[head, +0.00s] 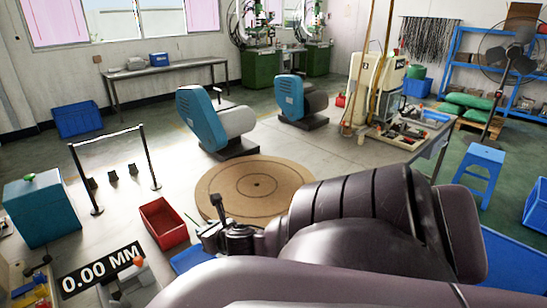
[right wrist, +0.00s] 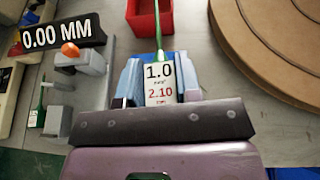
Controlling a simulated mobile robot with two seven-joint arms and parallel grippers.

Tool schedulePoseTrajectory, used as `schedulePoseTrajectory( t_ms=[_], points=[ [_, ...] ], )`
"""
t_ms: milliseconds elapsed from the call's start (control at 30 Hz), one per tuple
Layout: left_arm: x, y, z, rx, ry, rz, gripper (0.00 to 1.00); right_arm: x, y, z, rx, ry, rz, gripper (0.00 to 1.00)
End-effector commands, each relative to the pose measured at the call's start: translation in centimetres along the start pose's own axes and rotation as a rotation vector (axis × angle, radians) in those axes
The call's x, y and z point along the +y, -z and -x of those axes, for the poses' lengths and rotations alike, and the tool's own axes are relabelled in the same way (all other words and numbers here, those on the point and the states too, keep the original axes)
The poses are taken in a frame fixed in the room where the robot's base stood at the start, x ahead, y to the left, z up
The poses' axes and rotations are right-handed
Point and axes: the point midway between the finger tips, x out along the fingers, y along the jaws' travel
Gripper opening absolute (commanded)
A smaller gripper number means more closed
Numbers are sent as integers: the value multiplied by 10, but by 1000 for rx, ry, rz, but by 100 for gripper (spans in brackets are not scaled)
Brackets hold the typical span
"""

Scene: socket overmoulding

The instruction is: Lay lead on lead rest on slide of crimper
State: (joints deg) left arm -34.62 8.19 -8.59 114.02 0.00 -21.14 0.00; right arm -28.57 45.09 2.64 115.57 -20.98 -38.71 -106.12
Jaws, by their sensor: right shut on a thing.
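In the right wrist view my right gripper (right wrist: 158,88) is shut on the lead, a thin green wire (right wrist: 157,25) with a white tag (right wrist: 159,80) reading 1.0 and 2.10. The wire points away from the gripper. In the head view my right gripper (head: 212,234) is low at the centre left, with a short green bit of wire beyond it. A grey device with an orange knob (right wrist: 70,49), seemingly the crimper, stands left of the gripper beside a 0.00 MM display (right wrist: 62,33). It also shows in the head view (head: 128,280). I cannot make out its lead rest. My left gripper is out of view.
A red bin (head: 163,222) stands near the gripper; a round brown board (head: 257,188) lies behind. A second green wire with a white tag (right wrist: 37,118) lies at the left in the wrist view. My right arm covers much of the head view's lower right.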

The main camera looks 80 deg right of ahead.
Motion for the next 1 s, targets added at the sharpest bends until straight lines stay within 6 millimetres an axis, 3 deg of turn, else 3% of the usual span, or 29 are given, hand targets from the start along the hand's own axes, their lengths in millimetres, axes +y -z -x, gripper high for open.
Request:
schedulePoseTrajectory(
  t_ms=[33,200,300,433,667,1000],
  points=[
    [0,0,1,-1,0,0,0,-22,-8,-3,-1,26,-4,8],
    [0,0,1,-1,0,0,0,-78,-40,-15,-2,80,-26,8],
    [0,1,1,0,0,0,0,-95,-60,-22,-3,93,-34,8],
    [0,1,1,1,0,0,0,-102,-72,-29,0,92,-37,8],
    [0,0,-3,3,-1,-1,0,-94,-55,-37,2,74,-35,8],
    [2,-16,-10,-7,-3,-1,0,-94,14,-65,4,75,-36,8]
  ],
)
